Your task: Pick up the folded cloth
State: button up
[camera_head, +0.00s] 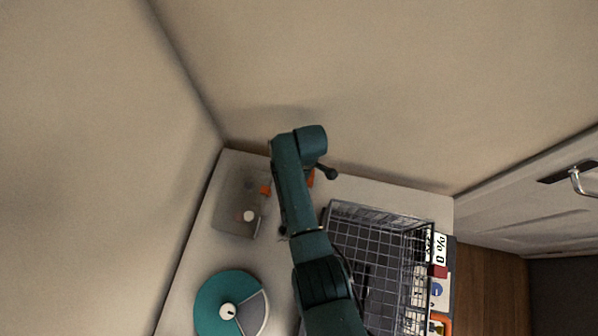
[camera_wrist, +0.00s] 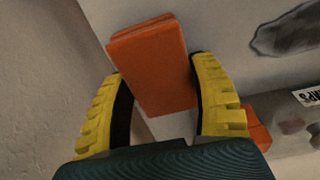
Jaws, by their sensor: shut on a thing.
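The folded cloth (camera_wrist: 150,55) is an orange, flat, layered rectangle in the wrist view. My gripper (camera_wrist: 162,76) has its yellow fingers on both sides of it and is shut on it. The cloth's lower end lies between the fingers and its upper end sticks out past them. I cannot tell whether it is clear of the surface below. In the head view my arm hides most of the gripper, and a small orange patch (camera_head: 311,178) shows beside the arm, perhaps the cloth.
A translucent bin (camera_head: 233,222) stands left of my arm, with another orange piece (camera_head: 265,190) by its edge. A wire basket (camera_head: 380,225) is on the right. A teal and grey disc (camera_head: 215,290) lies at the front left. Walls close in the table's back and left.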

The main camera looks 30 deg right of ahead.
notch_tip(320, 180, up, 10)
jog(key=shift+p, duration=1.25)
